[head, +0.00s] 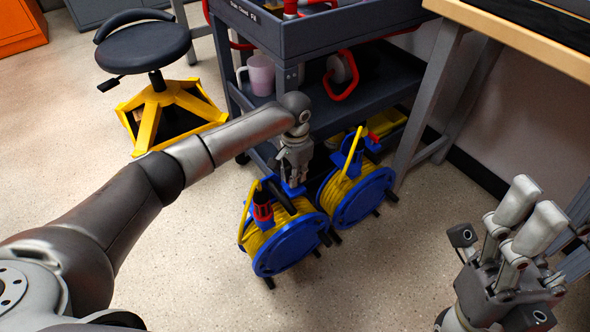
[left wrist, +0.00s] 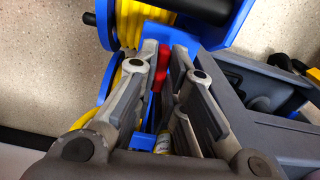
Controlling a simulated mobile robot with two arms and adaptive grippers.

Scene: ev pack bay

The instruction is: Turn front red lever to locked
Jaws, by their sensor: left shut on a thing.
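My left gripper (head: 293,180) reaches down beside the front corner of the grey cart, just above the blue-and-yellow cable reels. In the left wrist view, my left gripper (left wrist: 165,52) is shut on a narrow red piece, which looks like the red lever (left wrist: 162,68). Only a strip of the lever shows between the fingers, so I cannot tell its angle. In the head view the lever is hidden by the gripper. My right gripper (head: 503,215) is open and empty at the lower right, away from the cart.
Two cable reels, the near one (head: 287,248) and the far one (head: 358,200), stand close by the cart (head: 345,112). A black stool with a yellow base (head: 155,115) stands at left. A wooden bench (head: 520,42) is at upper right. The floor at front is clear.

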